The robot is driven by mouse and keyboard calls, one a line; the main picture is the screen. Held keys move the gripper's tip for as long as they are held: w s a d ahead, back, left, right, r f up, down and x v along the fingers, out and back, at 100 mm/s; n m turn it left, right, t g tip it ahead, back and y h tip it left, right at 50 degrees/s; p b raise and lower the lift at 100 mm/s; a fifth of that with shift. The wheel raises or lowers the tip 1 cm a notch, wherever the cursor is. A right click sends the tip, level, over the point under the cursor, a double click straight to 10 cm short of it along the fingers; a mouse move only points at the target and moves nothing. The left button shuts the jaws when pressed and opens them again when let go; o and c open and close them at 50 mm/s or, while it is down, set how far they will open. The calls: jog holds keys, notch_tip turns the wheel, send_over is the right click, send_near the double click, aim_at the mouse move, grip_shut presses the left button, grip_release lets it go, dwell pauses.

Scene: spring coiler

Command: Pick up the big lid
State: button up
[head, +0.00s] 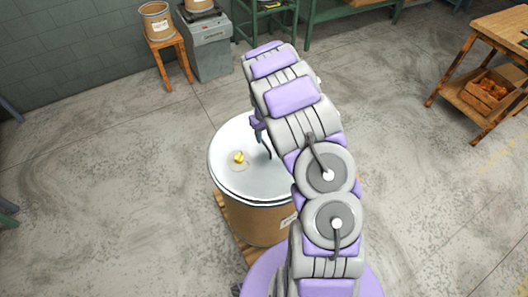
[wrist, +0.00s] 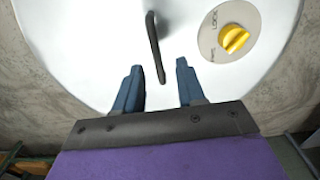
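The big lid (head: 230,180) is round and whitish, lying on top of a brown drum (head: 255,226). It carries a yellow knob (head: 239,157) and a thin dark handle (head: 266,148). In the wrist view the lid (wrist: 90,50) fills most of the picture, with the handle (wrist: 153,45) and the yellow knob (wrist: 235,39) beside the word LOCK. My gripper (wrist: 156,68) is open, its two blue fingers apart. The handle's near end shows between the fingertips; I cannot tell the depth gap. In the head view my gripper (head: 258,128) is over the lid, partly hidden by my arm.
The drum stands on a wooden pallet (head: 228,222). A stool with a small bucket (head: 157,21) and a grey cabinet (head: 208,48) stand at the back wall. A wooden table (head: 500,42) is at the right. The floor left and right of the drum is clear.

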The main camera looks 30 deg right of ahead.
aim_at(265, 144)
jog(key=f, duration=0.2)
jog(key=f+b, duration=0.1)
jog(key=f, duration=0.4)
jog(key=shift+w+d+f, duration=0.15)
jog(key=shift+w+d, duration=0.1)
grip_shut()
dwell(1.2)
